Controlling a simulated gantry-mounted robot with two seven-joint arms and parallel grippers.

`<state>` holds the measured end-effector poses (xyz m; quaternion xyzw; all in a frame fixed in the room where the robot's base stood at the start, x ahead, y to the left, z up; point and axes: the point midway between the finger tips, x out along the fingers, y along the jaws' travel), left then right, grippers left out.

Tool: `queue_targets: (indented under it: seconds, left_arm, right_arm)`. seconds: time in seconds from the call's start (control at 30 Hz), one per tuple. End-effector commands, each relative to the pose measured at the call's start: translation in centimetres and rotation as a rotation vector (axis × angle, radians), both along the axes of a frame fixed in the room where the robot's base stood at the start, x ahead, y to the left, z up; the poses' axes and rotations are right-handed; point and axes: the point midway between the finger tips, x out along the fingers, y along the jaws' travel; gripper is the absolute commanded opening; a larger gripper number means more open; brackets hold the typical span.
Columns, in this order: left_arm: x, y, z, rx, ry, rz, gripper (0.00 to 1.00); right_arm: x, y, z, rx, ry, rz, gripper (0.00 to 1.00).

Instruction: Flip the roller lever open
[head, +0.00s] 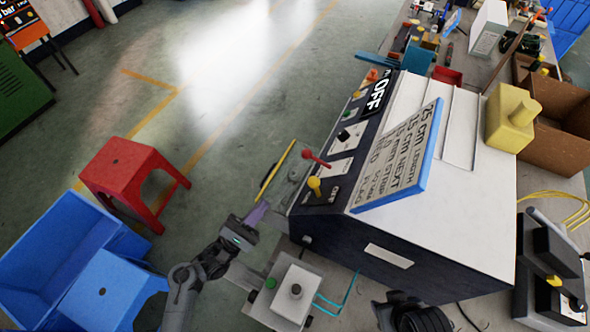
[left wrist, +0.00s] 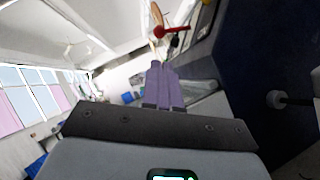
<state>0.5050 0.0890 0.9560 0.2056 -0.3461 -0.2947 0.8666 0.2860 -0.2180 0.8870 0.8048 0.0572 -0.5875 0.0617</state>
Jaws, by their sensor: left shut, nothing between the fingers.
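A machine (head: 430,240) with a white top and dark side carries a control panel along its left face. A red-knobbed lever (head: 316,159) sticks out from the panel, with a yellow-knobbed lever (head: 315,186) just below it. I cannot tell from the pictures which is the roller lever. The red lever (left wrist: 172,30) also shows ahead of the fingers in the left wrist view. My left gripper (head: 257,214) has purple fingers and is shut and empty, below and left of both levers, apart from them. Its closed fingers (left wrist: 163,85) fill the middle of the left wrist view.
A tilted sign with a blue edge (head: 400,160) stands on the machine. A yellow block (head: 510,118) sits at the machine's right.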

Motion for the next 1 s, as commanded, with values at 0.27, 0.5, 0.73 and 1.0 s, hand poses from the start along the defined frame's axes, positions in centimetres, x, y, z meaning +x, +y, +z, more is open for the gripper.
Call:
queue_targets:
  seconds: [0.27,0.5,0.73,1.0]
  left_arm:
    - [0.0,0.0,0.1,0.0,0.0,0.0,0.0]
    - [0.8,-0.9,0.7,-0.001,-0.002,0.0,0.0]
    - [2.9,-3.3,2.5,-0.003,-0.002,-0.001,0.0]
    - [5.8,-6.5,4.8,-0.001,-0.003,-0.001,0.0]
  right_arm:
    - [0.1,0.1,0.2,0.003,-0.004,-0.002,0.43]
    - [0.1,0.1,0.1,0.002,-0.004,-0.001,0.43]
    - [0.1,0.0,0.0,0.0,-0.004,0.0,0.43]
    - [0.1,-0.1,-0.2,-0.006,-0.004,0.004,0.43]
